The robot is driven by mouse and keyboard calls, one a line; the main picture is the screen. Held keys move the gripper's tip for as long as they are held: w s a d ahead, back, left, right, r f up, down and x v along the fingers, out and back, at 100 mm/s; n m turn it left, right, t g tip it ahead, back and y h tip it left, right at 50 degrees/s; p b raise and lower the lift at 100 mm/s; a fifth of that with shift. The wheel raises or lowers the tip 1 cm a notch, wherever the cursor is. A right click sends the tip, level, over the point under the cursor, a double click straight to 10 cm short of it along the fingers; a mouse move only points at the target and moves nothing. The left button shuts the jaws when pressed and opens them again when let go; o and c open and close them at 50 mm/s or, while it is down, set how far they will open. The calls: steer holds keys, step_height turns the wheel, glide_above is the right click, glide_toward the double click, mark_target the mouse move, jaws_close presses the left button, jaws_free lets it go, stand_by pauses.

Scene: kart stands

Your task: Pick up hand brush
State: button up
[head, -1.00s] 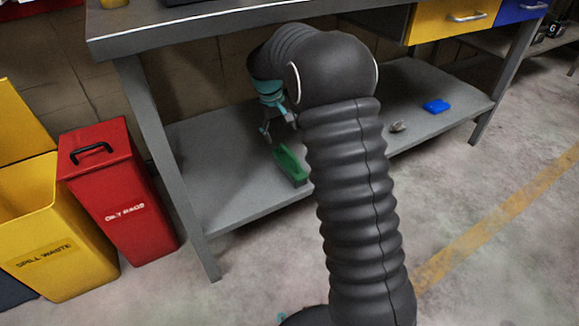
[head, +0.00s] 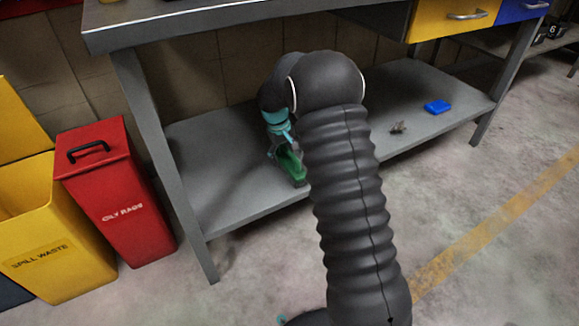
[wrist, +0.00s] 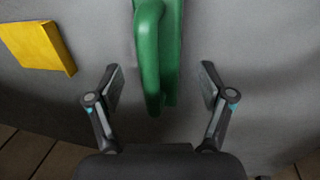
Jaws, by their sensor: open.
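The green hand brush (head: 292,168) lies on the grey lower shelf of the workbench in the head view, partly hidden by my arm. In the wrist view its green handle (wrist: 150,60) runs down from the top edge, and its lower end lies between the two fingers. My gripper (wrist: 158,85) is open, with one finger on each side of the handle and a gap on both sides. In the head view my gripper (head: 283,150) is over the brush, mostly hidden behind my arm.
A yellow block (wrist: 38,46) lies left of the brush in the wrist view. A blue item (head: 437,106) and a small greyish item (head: 398,128) lie on the shelf (head: 235,205) to the right. The bench top (head: 230,28) overhangs. Red (head: 115,195) and yellow (head: 60,245) bins stand left.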

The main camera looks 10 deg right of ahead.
mark_target(289, 162)
steer(key=f, duration=0.3)
steer(key=shift+w+d, duration=0.1)
steer(key=shift+d, duration=0.2)
steer(key=c, duration=1.4)
steer(key=shift+o, duration=0.2)
steer(key=shift+r, duration=0.15)
steer(key=shift+r, duration=0.25)
step_height(289, 162, up, 3)
steer(key=shift+r, duration=0.1)
steer(key=s+d+r, duration=0.1)
steer(key=s+r, duration=0.1)
steer(key=s, duration=0.1)
steer(key=s+d+r+p, duration=0.1)
steer(key=s+d+r, duration=0.1)
steer(key=s, duration=0.2)
steer(key=s+d+r, duration=0.1)
steer(key=s+r, duration=0.2)
steer(key=shift+s+d, duration=0.35)
steer(key=shift+d, duration=0.05)
